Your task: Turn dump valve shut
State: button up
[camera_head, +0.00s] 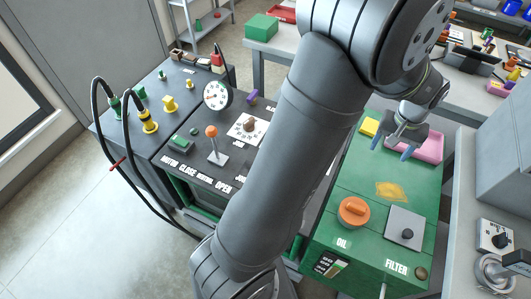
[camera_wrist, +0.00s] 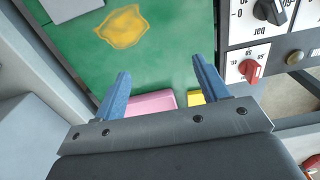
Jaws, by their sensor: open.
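I cannot read a dump valve label in either view, so I cannot tell for sure which control it is. In the wrist view, a red knob (camera_wrist: 251,70) sits on a white marked plate at the right, with a black knob (camera_wrist: 270,10) on a plate marked "bar" above it. My gripper (camera_head: 398,149) is above the far end of the green cabinet (camera_head: 330,215), near a pink tray (camera_head: 428,147). Its blue fingers (camera_wrist: 160,70) are apart with nothing between them, and it touches no knob. My arm hides part of the dark control panel.
The green top bears an orange cap (camera_head: 354,211), a grey filter plate (camera_head: 405,228) and a yellow block (camera_head: 370,127). The dark panel holds an orange-topped lever (camera_head: 212,133) and a gauge (camera_head: 217,95). Black hoses (camera_head: 130,165) loop at the left. A grey cabinet (camera_head: 505,140) stands at the right.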

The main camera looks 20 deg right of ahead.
jog(key=shift+w+a+r, duration=0.15)
jog(key=shift+w+a, duration=0.1)
jog(key=shift+a, duration=0.05)
jog(key=c, duration=0.3)
jog(key=shift+g+y, duration=0.6)
jog(key=shift+y, duration=0.3)
jog(key=w+a+r, duration=0.1)
jog(key=a, duration=0.2)
jog(key=w+a+r, duration=0.1)
jog(key=w+a, duration=0.1)
jog(key=a, duration=0.1)
jog(key=w+a+r, duration=0.1)
jog(key=a, duration=0.2)
jog(key=shift+w+a+r, duration=0.15)
jog(key=shift+w, duration=0.05)
jog(key=shift+c, duration=1.3)
jog(key=w+a+r+g+y, duration=0.1)
jog(key=a+r+g, duration=0.15)
jog(key=a, duration=0.75)
jog(key=shift+t, duration=0.25)
jog(key=x, duration=1.6)
jog(key=shift+a, duration=0.1)
grip_shut()
